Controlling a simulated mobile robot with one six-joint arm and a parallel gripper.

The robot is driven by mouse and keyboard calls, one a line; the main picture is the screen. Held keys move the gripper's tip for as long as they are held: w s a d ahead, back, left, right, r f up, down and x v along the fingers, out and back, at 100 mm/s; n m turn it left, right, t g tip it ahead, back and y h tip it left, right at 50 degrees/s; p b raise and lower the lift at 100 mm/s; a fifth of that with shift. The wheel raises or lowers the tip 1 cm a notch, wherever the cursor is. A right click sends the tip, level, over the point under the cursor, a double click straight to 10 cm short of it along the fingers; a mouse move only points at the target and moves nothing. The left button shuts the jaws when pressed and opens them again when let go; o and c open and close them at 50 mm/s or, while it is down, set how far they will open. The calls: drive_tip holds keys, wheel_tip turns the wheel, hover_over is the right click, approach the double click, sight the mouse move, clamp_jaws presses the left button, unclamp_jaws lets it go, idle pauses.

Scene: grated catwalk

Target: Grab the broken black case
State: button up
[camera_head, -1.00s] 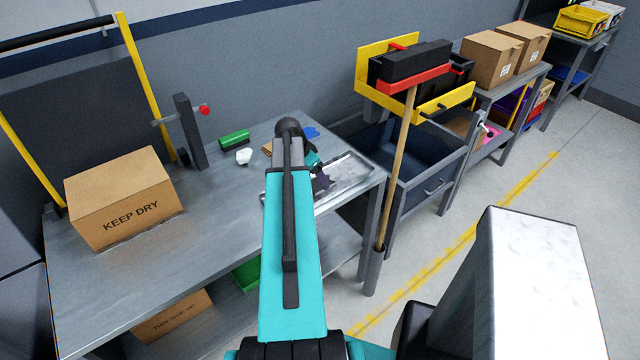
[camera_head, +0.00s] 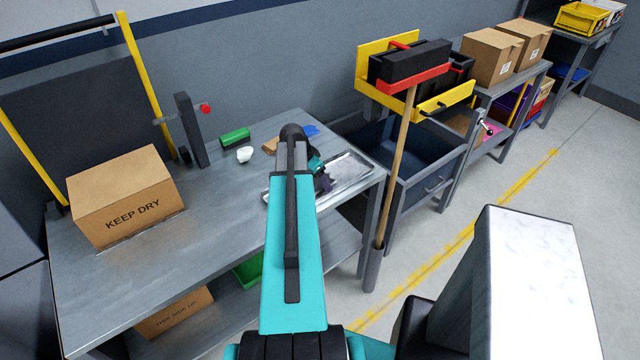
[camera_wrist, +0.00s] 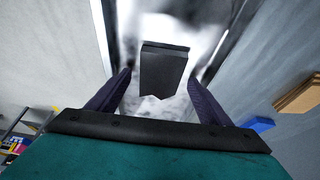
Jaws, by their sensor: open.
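The black case (camera_wrist: 164,68) shows in the wrist view as a dark block with a jagged, broken-looking edge towards my gripper. It lies on a shiny metal tray (camera_wrist: 211,20). My gripper (camera_wrist: 160,80) is open, with one dark finger on each side of the near end of the case. I cannot tell whether either finger touches it. In the head view my gripper (camera_head: 322,180) is low over the tray (camera_head: 350,172) at the right end of the workbench. The case is not discernible there, with my arm and gripper in the way.
The grey workbench (camera_head: 110,285) also holds a KEEP DRY carton (camera_head: 125,200), a green item (camera_head: 235,138), a white piece (camera_head: 245,154), a brown block (camera_head: 270,146) and a blue item (camera_head: 311,131). A broom (camera_head: 398,170) stands just right of the bench.

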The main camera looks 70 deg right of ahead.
sight(318, 182)
drive_tip(key=shift+f, duration=0.1)
idle(0.3)
drive_tip(key=c, duration=1.1)
drive_tip(key=shift+c, duration=0.2)
drive_tip(key=shift+r, duration=0.2)
drive_tip(key=shift+r+b, duration=1.05)
drive_tip(key=shift+r, duration=0.6)
drive_tip(key=a+b, duration=0.1)
drive_tip(key=a, duration=0.2)
drive_tip(key=a+b, duration=0.1)
drive_tip(key=a, duration=0.3)
drive_tip(key=a+b, duration=0.1)
drive_tip(key=a, duration=0.3)
drive_tip(key=shift+s+a+r, duration=0.1)
drive_tip(key=shift+s+r, duration=0.3)
drive_tip(key=shift+b, duration=0.85)
drive_tip(key=a+b, duration=0.2)
drive_tip(key=b, duration=0.2)
drive_tip(key=shift+b, duration=0.95)
